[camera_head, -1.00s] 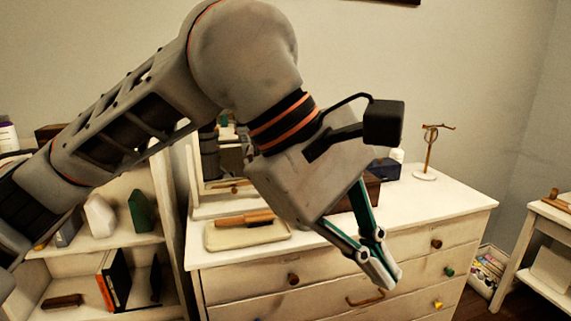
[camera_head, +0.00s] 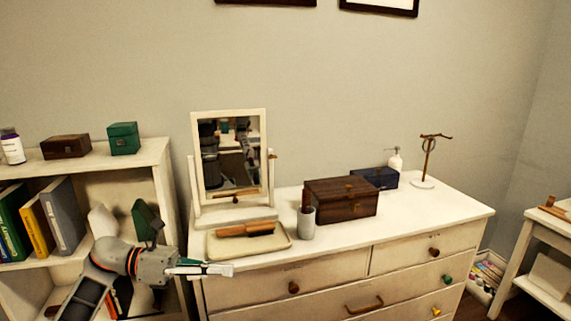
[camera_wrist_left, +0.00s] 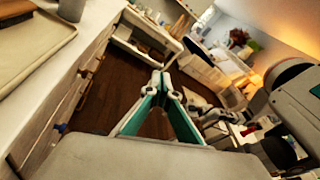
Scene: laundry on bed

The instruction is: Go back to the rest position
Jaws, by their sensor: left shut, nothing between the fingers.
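My left gripper (camera_head: 218,270) is low at the left of the head view, in front of the dresser's left front edge and pointing right. Its fingers are shut with nothing between them. In the left wrist view the teal-sided fingers (camera_wrist_left: 166,76) meet at their tips above the dark floor. My left arm comes in from the bottom left, in front of the bookshelf.
The white dresser (camera_head: 345,262) holds a mirror (camera_head: 231,155), a tray (camera_head: 270,243) with a brush, a cup (camera_head: 307,223), a wooden box (camera_head: 341,200) and a blue box (camera_head: 374,178). A bookshelf (camera_head: 150,155) stands left. A side table (camera_head: 541,228) stands right.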

